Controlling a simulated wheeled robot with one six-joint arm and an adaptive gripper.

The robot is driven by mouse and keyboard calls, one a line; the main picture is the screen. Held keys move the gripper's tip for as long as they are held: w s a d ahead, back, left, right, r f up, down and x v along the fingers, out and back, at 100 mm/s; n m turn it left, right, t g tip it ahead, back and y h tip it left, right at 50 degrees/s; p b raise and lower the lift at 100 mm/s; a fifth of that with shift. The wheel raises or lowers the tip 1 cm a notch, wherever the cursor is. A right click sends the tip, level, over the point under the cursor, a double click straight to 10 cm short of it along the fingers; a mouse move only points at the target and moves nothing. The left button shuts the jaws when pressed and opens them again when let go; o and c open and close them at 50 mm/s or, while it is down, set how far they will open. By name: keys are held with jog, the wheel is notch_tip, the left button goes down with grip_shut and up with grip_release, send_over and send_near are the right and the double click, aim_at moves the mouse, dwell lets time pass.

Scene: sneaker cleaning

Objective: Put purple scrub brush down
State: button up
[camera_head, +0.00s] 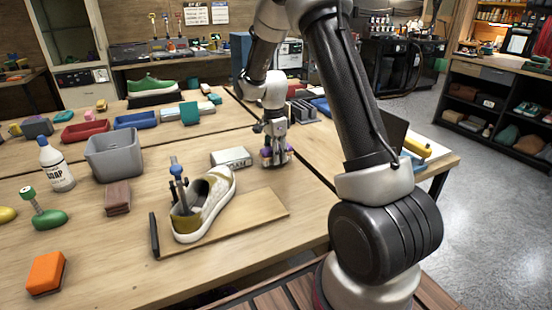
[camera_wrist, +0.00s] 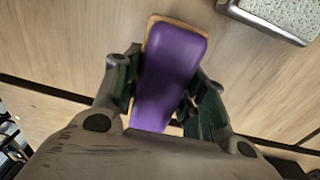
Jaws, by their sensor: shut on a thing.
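The purple scrub brush (camera_wrist: 172,62) is between the two fingers of my gripper (camera_wrist: 165,95) in the wrist view, with a tan edge showing around its purple top. My gripper is shut on it. In the head view my gripper (camera_head: 275,150) points down at the table behind the sneaker, and the brush (camera_head: 267,155) shows as a small purple patch at the fingertips. It is at or just above the wooden table (camera_head: 310,185); I cannot tell whether it touches.
A white and tan sneaker (camera_head: 205,200) stands on a wooden board (camera_head: 255,212). A pale block (camera_head: 231,157) lies just left of my gripper, and a grey bin (camera_head: 114,155) is farther left. Dark racks (camera_head: 302,110) stand behind. Bare table lies to the right of my gripper.

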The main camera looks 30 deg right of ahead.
jog(key=shift+f, duration=0.8)
jog(key=shift+f, duration=0.1)
jog(key=o, duration=1.2)
